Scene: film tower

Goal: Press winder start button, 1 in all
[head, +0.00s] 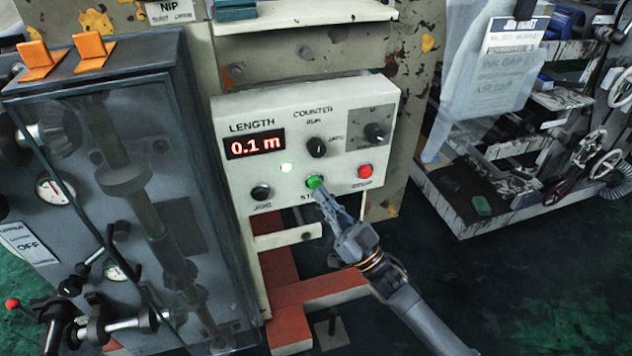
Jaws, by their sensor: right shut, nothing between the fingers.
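The green start button (315,182) sits low in the middle of a pale control panel (240,185), between a black jog button (261,192) on the left and a red stop button (365,171) on the right. My right gripper (322,193) is shut and empty, its fingertips at the lower edge of the green button. I cannot tell whether they press it. The gripper covers part of the start label. The red display (255,144) reads 0.1 m, and a small white-green lamp (287,168) is lit. My left gripper is not in view.
A dark cabinet with a clear door (185,150) stands close on the left, with levers and gauges. Black knobs (317,147) sit higher on the panel. A cart with handwheels (490,190) is at the right. Green floor is open at the lower right.

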